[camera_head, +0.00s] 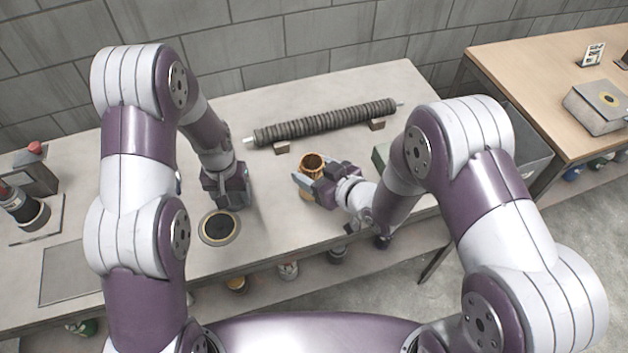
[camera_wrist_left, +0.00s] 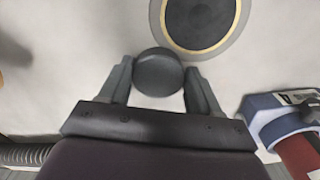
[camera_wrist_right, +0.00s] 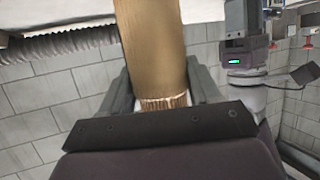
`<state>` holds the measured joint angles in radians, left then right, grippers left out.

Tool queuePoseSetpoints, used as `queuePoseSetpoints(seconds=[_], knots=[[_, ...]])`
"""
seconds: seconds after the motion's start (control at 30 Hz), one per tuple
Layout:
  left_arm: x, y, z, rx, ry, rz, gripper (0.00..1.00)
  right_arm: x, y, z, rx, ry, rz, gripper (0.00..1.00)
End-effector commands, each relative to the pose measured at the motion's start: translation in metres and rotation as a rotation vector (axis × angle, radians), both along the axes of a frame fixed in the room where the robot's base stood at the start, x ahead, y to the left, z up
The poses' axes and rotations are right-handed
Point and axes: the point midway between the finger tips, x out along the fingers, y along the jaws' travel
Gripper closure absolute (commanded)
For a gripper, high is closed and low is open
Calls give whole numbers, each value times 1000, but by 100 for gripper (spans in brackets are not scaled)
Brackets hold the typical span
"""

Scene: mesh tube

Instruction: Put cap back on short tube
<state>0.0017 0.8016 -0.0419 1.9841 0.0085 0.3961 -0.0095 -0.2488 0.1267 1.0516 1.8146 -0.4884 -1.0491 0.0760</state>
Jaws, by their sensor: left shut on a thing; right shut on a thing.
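The short tube (camera_head: 311,162) is a brown-orange open cylinder. My right gripper (camera_head: 308,184) is shut on it and holds it with its open end up, near the table's middle front. It fills the middle of the right wrist view (camera_wrist_right: 152,50) between the fingers. The cap (camera_wrist_left: 158,73) is a dark round disc between the fingers of my left gripper (camera_wrist_left: 158,82), which is shut on it. In the head view my left gripper (camera_head: 228,202) points down left of the tube, and I cannot make out the cap there. The cap and tube are apart.
A round dark pad with a yellow ring (camera_head: 220,228) lies just in front of my left gripper. A long ribbed mesh tube (camera_head: 325,122) rests on two small supports behind. A device with a red button (camera_head: 35,165) stands far left. Open table lies between the grippers.

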Motion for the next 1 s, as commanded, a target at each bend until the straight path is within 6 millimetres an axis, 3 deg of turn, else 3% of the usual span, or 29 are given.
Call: queuePoseSetpoints(seconds=[0.07, 0.33, 0.77, 0.8, 0.87, 1.0], knots=[[0, 0, 0, 0, 0, 0, 65, 0, 0, -1, 0, 0, 0, 93], [0, 0, -2, 0, 0, 0, 65, 0, 0, -37, 0, 0, 1, 93], [0, 0, -7, 0, 0, 0, 65, 0, 0, -45, 0, -1, 0, 93], [0, 0, -5, 0, 0, 0, 65, 0, 0, -43, -1, -1, 0, 28], [0, 0, -5, 0, 0, 0, 65, 0, 0, -43, 0, 0, 0, 12], [0, 0, -5, 0, 0, 0, 65, 0, 0, -43, 0, 0, 0, 12]])
